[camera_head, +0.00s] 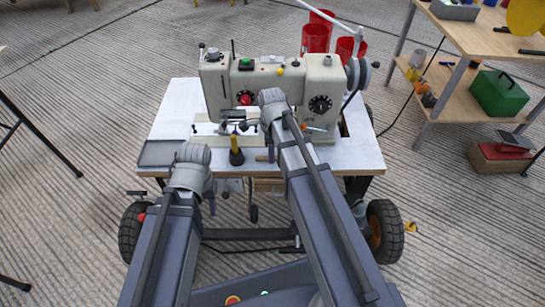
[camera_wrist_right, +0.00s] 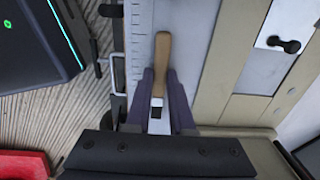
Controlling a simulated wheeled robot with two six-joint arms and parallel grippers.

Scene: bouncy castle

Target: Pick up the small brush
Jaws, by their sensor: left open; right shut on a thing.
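The small brush (camera_wrist_right: 162,58) has a plain wooden handle, seen in the right wrist view between the two dark fingers of my right gripper (camera_wrist_right: 161,88). The gripper is shut on it, and the handle sticks out past the fingertips. The brush's lower end is partly hidden by the gripper. In the head view a bit of the wooden handle (camera_head: 262,158) shows at the table's front, beside my right arm, which hides most of that gripper. My left gripper (camera_head: 218,198) is open, partly hidden behind my left arm, in front of the table edge.
The sewing machine (camera_head: 278,84) stands on a white wheeled table (camera_head: 350,155). A black bottle with a yellow top (camera_head: 236,150) stands near the front, and a grey tray (camera_head: 158,153) is at the left. Red containers (camera_head: 316,38) are behind. A wooden shelf unit (camera_head: 465,80) is at the right.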

